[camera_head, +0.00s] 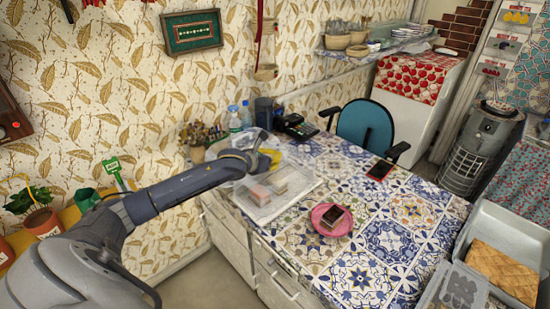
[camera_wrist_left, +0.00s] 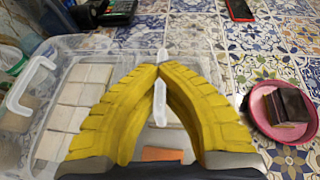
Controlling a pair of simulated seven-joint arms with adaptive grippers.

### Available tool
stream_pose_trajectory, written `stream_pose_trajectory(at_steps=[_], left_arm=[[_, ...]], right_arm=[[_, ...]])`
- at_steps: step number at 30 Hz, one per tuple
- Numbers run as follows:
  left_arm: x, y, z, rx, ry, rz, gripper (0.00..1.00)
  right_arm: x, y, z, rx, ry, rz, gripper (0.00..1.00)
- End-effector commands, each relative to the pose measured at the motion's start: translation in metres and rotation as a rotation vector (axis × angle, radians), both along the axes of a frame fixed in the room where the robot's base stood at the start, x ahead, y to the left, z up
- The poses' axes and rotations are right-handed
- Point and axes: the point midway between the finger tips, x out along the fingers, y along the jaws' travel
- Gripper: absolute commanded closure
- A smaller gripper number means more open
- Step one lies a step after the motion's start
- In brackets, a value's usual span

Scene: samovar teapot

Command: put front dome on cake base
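My left gripper (camera_head: 262,160) is over the left part of the tiled table. In the left wrist view its yellow fingers (camera_wrist_left: 160,72) close together on a white handle (camera_wrist_left: 160,104), which shows in front of and behind the tips. The handle appears to belong to a clear, see-through dome whose edges are hard to make out. A clear tray-like base (camera_head: 262,214) with pale and pink cake blocks (camera_head: 262,194) lies below. Whether the dome touches it, I cannot tell. A second clear cover with a white handle (camera_wrist_left: 28,86) stands at left in the wrist view. My right gripper is not in view.
A pink plate (camera_head: 318,227) with a dark cake piece (camera_head: 333,216) lies right of the base. A phone (camera_head: 380,170) lies farther back. Bottles (camera_head: 235,119) and a plant pot stand behind. Grey trays (camera_head: 515,238) are at right. The table's middle is mostly clear.

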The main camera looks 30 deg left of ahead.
Motion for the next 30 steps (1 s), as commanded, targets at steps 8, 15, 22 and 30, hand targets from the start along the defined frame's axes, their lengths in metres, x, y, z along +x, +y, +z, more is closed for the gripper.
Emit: stream_pose_trajectory(at_steps=[8,15,22,30], left_arm=[[0.0029,-0.0008,0.0012,-0.001,-0.003,0.000,1.00],[0.0028,-0.0006,0.0011,0.000,-0.002,0.001,1.00],[0.0028,-0.0004,-0.0002,0.001,-0.002,0.001,1.00],[0.0022,-0.0001,-0.0045,0.000,-0.002,0.001,1.00]], right_arm=[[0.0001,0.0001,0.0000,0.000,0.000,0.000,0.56],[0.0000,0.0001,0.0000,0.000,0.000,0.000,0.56],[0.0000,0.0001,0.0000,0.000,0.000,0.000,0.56],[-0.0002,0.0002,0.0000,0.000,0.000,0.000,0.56]])
